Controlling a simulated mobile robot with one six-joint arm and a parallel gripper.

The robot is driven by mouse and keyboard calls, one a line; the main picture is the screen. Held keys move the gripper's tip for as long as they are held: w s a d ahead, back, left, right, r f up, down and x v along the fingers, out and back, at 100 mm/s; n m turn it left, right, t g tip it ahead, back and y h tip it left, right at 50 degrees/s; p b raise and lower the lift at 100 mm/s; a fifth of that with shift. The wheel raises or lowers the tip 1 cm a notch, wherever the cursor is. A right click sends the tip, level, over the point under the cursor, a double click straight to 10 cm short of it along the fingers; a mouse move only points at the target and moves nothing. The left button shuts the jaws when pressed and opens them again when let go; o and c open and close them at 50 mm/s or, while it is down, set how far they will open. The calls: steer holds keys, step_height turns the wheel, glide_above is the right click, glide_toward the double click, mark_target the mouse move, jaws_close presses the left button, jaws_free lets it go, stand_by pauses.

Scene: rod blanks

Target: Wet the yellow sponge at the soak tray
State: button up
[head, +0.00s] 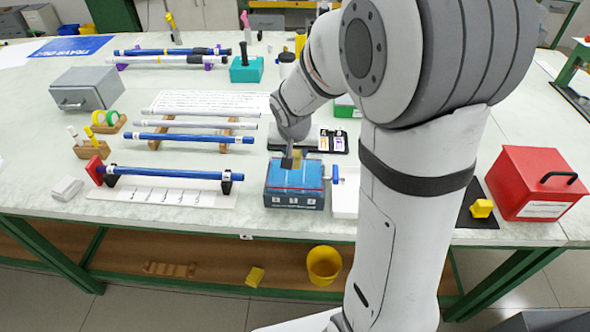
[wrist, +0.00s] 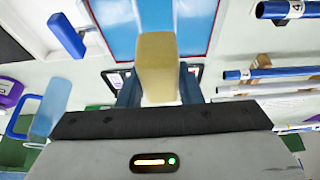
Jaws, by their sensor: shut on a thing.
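My gripper (wrist: 160,88) is shut on a yellowish block, the sponge (wrist: 157,66), in the wrist view. In the head view the gripper (head: 290,160) points down at the back part of a blue tray, taken to be the soak tray (head: 294,200). A little of the sponge (head: 297,155) shows beside the dark fingers. The tray has a blue inside with red lines, and it fills the top of the wrist view (wrist: 110,14). The sponge is over the tray; I cannot tell whether it touches the water.
A blue handle (head: 333,175) and a white tray (head: 345,192) are close on the right. Blue rods on racks (head: 190,138) lie to the left. A red box (head: 537,183) and a yellow block (head: 482,208) on a black mat are at the right. A yellow bucket (head: 324,265) is below.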

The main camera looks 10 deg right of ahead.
steer(key=shift+r+p, duration=1.2)
steer(key=shift+r, duration=0.85)
